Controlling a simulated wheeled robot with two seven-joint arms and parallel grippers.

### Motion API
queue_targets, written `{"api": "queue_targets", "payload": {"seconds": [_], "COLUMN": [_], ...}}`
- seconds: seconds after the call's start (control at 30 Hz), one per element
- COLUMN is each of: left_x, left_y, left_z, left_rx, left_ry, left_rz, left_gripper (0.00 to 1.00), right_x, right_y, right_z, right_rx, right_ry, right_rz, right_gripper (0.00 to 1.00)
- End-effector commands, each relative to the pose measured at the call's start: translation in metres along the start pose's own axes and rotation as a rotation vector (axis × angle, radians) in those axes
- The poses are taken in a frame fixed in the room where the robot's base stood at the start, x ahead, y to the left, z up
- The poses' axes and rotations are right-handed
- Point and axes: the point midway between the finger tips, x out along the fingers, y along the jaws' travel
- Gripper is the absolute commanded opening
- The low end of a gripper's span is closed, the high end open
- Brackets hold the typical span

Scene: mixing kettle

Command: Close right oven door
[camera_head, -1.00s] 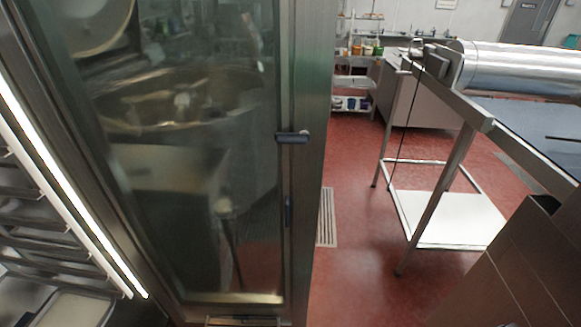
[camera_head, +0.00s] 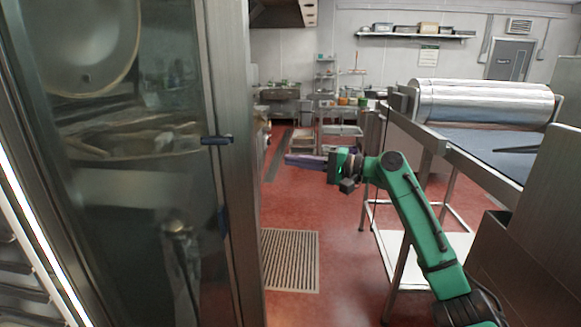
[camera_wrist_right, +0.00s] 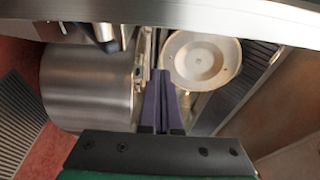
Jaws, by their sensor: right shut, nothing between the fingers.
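The right oven door (camera_head: 235,220) is a tall glass panel in a steel frame. It fills the left of the head view and stands open, with the lit oven interior showing at the lower left edge. Its short dark handle (camera_head: 217,140) sits on the frame. My right gripper (camera_head: 290,160) is on a green arm to the right of the door. Its purple fingers are shut and empty, pointing left, apart from the handle in the picture. In the right wrist view the shut fingers (camera_wrist_right: 161,85) point up the picture, below a steel strip that may be the door frame. My left gripper is out of view.
A steel table with a metal roller (camera_head: 480,102) stands at the right. A floor grate (camera_head: 290,260) lies beside the door. Red floor (camera_head: 335,225) is open between door and table. Shelves stand at the back. The wrist view shows a steel drum (camera_wrist_right: 88,88).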

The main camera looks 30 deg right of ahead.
Motion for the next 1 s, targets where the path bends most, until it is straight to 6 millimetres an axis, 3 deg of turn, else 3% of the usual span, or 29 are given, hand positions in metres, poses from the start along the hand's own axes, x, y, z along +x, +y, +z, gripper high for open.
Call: {"api": "queue_targets", "payload": {"seconds": [0.37,0.67,1.0], "left_x": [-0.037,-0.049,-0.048], "left_y": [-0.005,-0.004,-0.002], "left_z": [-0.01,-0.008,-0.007], "left_rx": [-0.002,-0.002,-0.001], "left_ry": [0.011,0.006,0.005], "left_rz": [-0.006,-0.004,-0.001], "left_gripper": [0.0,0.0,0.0], "right_x": [0.083,0.072,0.071], "right_y": [-0.006,0.0,0.001], "right_z": [0.0,0.034,0.037], "right_rx": [0.002,-0.002,-0.001], "right_ry": [0.0,0.003,0.003], "right_rz": [-0.001,0.003,0.0], "right_gripper": [0.0,0.0,0.0]}}
